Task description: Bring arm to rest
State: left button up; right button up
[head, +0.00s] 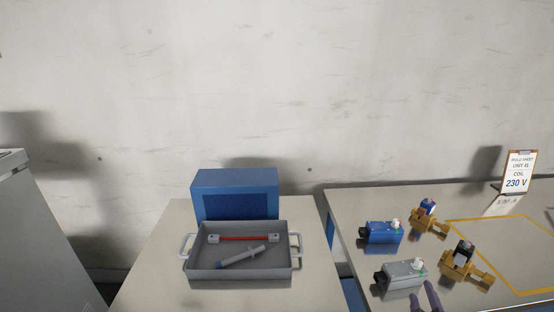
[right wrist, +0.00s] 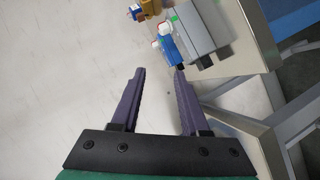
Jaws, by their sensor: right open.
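My right gripper (head: 428,298) shows at the bottom edge of the head view, in front of the right-hand table. In the right wrist view its two purple fingers (right wrist: 160,72) are apart with nothing between them. A blue unit with a white knob (right wrist: 172,45) lies beyond the right fingertip in that view; I cannot tell the exact gap. My left gripper is in neither view.
The right table (head: 345,215) bears a blue unit (head: 380,232), a grey unit (head: 400,273), two brass valve bodies (head: 428,222) (head: 462,268) and a 230 V sign (head: 519,170). A grey tray (head: 240,274) and blue box (head: 235,180) stand on the left table.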

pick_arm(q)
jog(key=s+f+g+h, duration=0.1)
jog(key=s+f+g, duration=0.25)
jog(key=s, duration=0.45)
pick_arm(e)
jog(key=s+a+f+m+g+y, duration=0.6)
jog(key=s+a+f+g, duration=0.4)
jog(key=s+f, duration=0.15)
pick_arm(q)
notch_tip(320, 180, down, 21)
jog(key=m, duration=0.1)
pick_arm(e)
notch_tip(320, 180, down, 20)
jog(key=s, duration=0.2)
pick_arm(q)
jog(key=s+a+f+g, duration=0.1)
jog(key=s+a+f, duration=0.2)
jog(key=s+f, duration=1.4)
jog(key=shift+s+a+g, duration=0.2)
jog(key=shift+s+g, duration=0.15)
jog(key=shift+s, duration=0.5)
pick_arm(e)
jog(key=s+d+f+g, duration=0.2)
jog(key=s+d+f, duration=0.1)
jog(key=s+f, duration=1.4)
jog(key=shift+s+d, duration=0.15)
jog(key=shift+s, duration=0.3)
